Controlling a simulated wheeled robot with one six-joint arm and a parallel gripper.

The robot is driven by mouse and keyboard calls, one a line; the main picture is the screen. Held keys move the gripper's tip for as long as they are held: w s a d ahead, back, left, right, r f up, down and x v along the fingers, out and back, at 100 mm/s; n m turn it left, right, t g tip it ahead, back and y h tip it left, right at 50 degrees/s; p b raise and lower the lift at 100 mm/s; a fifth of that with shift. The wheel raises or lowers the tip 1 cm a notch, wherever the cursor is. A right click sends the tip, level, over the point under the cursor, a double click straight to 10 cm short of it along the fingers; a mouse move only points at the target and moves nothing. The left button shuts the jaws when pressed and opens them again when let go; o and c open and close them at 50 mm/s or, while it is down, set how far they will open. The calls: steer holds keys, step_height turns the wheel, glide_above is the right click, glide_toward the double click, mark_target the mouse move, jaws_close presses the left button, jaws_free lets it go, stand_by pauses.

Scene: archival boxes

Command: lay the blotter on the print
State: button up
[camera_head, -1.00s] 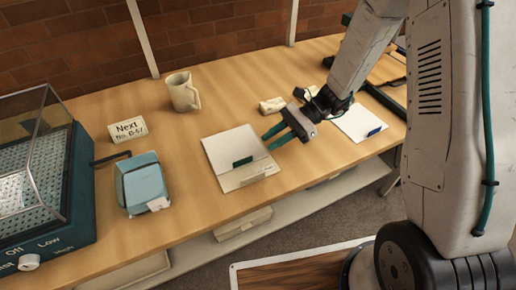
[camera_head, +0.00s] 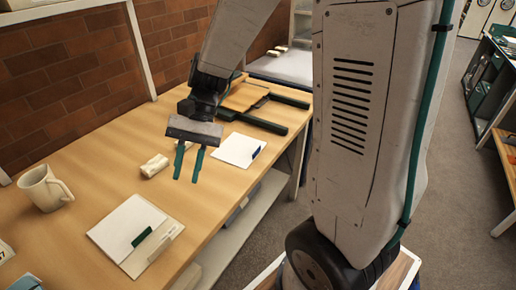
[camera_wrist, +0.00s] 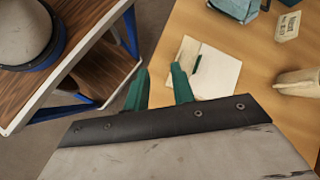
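A white sheet or flat folder (camera_head: 120,222) with a dark green strip (camera_head: 141,237) lies on the wooden table; it also shows in the wrist view (camera_wrist: 222,75). I cannot tell for sure which sheet is the blotter and which is the print. My gripper (camera_head: 187,180) is open and empty, its two green fingers apart, above the table between the two sheets. The fingers also show in the wrist view (camera_wrist: 161,86).
A small off-white block (camera_head: 154,166) lies left of my gripper. A cream mug (camera_head: 43,190) stands at the left. A dark frame (camera_head: 268,123) with an orange-brown board (camera_head: 243,97) is at the table's far end. Bare table lies around the sheets.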

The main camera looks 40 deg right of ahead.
steer(key=s+d+r+n+t+h, duration=0.2)
steer(key=s+d+r+n+h, duration=0.1)
steer(key=s, duration=0.3)
steer(key=s+d+r+n+t+h, duration=0.3)
steer(key=s+d+r+n+h, duration=0.1)
steer(key=s, duration=0.3)
steer(key=shift+s+d+r+t, duration=0.3)
steer(key=shift+d+r, duration=0.35)
steer(key=shift+r, duration=0.2)
